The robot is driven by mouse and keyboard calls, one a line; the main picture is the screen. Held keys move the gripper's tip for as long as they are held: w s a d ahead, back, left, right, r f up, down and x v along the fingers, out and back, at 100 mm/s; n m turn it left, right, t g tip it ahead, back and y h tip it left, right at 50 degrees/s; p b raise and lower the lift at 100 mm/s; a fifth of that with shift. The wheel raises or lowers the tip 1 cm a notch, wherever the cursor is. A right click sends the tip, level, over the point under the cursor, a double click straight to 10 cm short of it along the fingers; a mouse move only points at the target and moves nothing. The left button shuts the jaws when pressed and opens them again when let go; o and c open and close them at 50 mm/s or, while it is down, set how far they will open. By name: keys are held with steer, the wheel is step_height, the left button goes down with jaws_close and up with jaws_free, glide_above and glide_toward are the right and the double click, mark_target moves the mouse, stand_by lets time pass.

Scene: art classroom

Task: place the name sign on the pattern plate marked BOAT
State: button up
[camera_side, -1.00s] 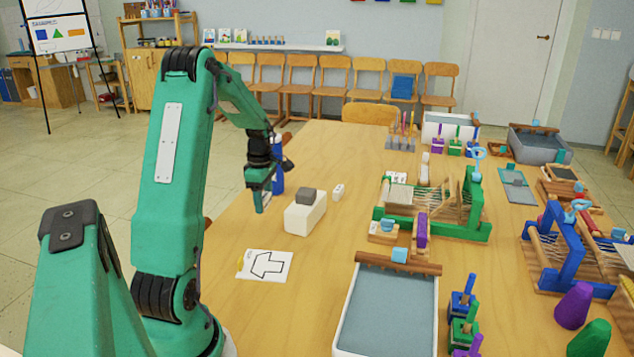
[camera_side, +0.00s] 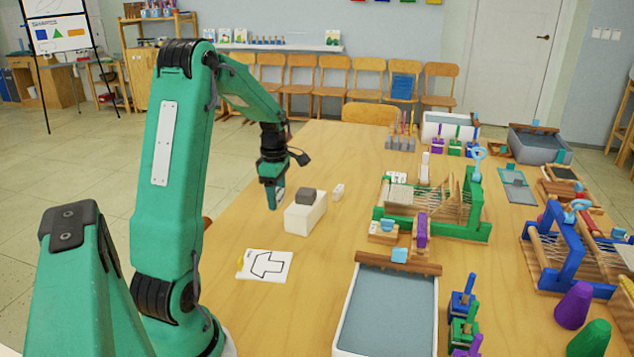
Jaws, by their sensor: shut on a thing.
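My gripper (camera_side: 273,203) points down over the table, just left of a white block with a grey piece on top (camera_side: 305,212). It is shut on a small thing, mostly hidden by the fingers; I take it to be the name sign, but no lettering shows. A white plate with a black arrow-like outline (camera_side: 266,264) lies flat on the table, nearer the camera than my gripper. I cannot read BOAT on any plate from here.
A small white piece (camera_side: 338,191) lies behind the block. A blue-grey tray (camera_side: 388,310) stands at the front, and a green loom frame (camera_side: 432,228) to the right. Several pegs, cones and a blue frame (camera_side: 562,262) crowd the right side. The table around the outlined plate is clear.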

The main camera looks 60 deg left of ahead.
steer(key=shift+d, duration=0.1)
steer(key=s+d, duration=0.3)
steer(key=d, duration=0.7)
steer(key=s+d, duration=0.3)
steer(key=d, duration=0.8)
glide_above(265, 264)
steer(key=shift+m, duration=0.3)
step_height(265, 264, down, 6)
steer(key=shift+f, duration=0.1)
steer(key=shift+f, duration=2)
steer(key=shift+f, duration=0.2)
steer(key=o, duration=1)
steer(key=shift+c, duration=0.2)
